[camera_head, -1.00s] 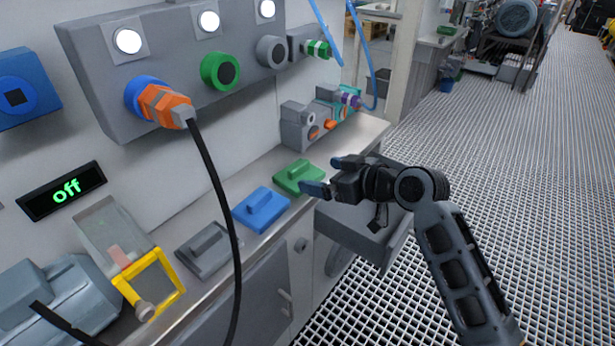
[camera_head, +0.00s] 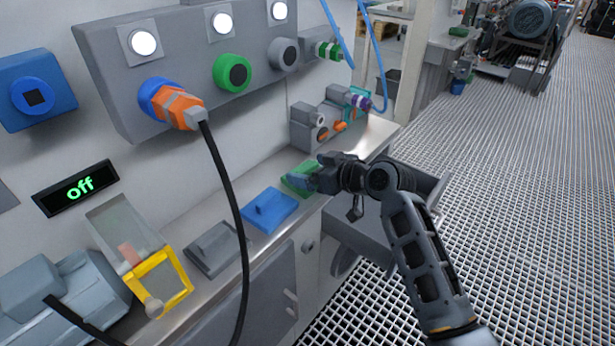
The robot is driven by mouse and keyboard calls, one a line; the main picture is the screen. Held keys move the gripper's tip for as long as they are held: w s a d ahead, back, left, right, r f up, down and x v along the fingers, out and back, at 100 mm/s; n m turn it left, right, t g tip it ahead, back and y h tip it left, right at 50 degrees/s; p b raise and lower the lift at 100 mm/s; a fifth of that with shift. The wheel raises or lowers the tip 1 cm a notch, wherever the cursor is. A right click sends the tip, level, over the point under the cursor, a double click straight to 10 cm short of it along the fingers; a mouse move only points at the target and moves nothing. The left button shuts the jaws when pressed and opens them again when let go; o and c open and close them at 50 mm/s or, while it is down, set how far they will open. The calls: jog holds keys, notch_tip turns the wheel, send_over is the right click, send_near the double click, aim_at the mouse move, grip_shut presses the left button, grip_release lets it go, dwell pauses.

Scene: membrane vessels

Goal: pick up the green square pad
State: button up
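The green square pad (camera_head: 297,180) lies on the metal counter, to the right of a blue pad. My gripper (camera_head: 308,178) is over the pad's right part, and its fingers hide the pad's handle and some of its top. The fingertips overlap the pad in the picture. Whether they touch the pad or are shut on its handle cannot be told.
A blue pad (camera_head: 270,209) and a grey pad (camera_head: 213,248) lie in a row to the left. A black cable (camera_head: 229,190) hangs in front of the counter. An open grey drawer (camera_head: 372,232) is below my arm. Valve blocks (camera_head: 307,128) stand behind the green pad.

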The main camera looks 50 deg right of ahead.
jog(key=c, duration=1)
jog(key=shift+c, duration=0.2)
